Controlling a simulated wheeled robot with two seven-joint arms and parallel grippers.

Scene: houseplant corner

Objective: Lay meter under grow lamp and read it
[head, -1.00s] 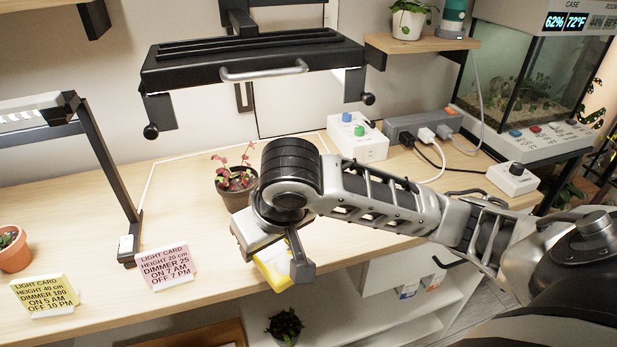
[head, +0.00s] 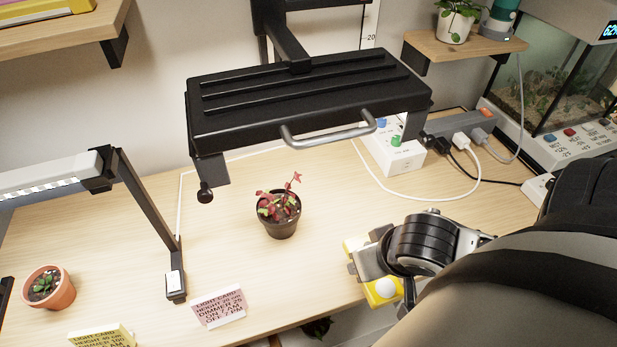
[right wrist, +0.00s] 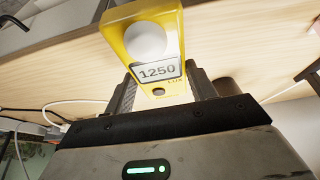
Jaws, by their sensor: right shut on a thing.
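My right gripper (head: 372,272) is shut on the yellow light meter (head: 384,291) near the table's front edge, right of the potted plant. In the right wrist view the meter (right wrist: 163,45) sits between my fingers (right wrist: 160,92), with its white dome and a display reading 1250 LUX. The black grow lamp (head: 305,95) with a grey handle hangs over the table, behind and above the meter. A red-leaved plant in a dark pot (head: 278,213) stands beneath the lamp's front. My left gripper is not in view.
A pink light card (head: 218,306) and a yellow card (head: 100,337) stand at the front left. A smaller lamp (head: 50,177) and a terracotta pot (head: 48,288) are at the left. A white control box (head: 393,150), power strip (head: 462,130) and cables lie at the back right.

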